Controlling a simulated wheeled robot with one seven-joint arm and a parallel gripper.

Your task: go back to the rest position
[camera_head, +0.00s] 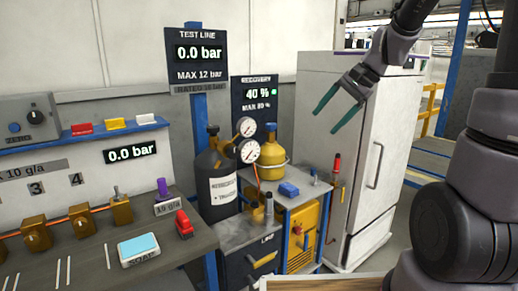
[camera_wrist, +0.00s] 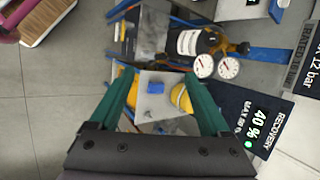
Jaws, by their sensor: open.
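My gripper (camera_head: 336,113) hangs in the air at the upper right of the head view, in front of the white cabinet. Its two green fingers are spread apart with nothing between them. In the wrist view the open fingers (camera_wrist: 166,98) frame the cart top far beyond them, with a blue block on it. My arm comes down from the top right of the head view.
A white cabinet (camera_head: 322,90) stands behind my gripper. A cart (camera_head: 301,196) carries a blue block (camera_head: 289,189). A dark cylinder (camera_head: 214,180) with gauges and a yellow tank (camera_head: 271,156) stand left of it. A workbench (camera_head: 90,260) fills the left.

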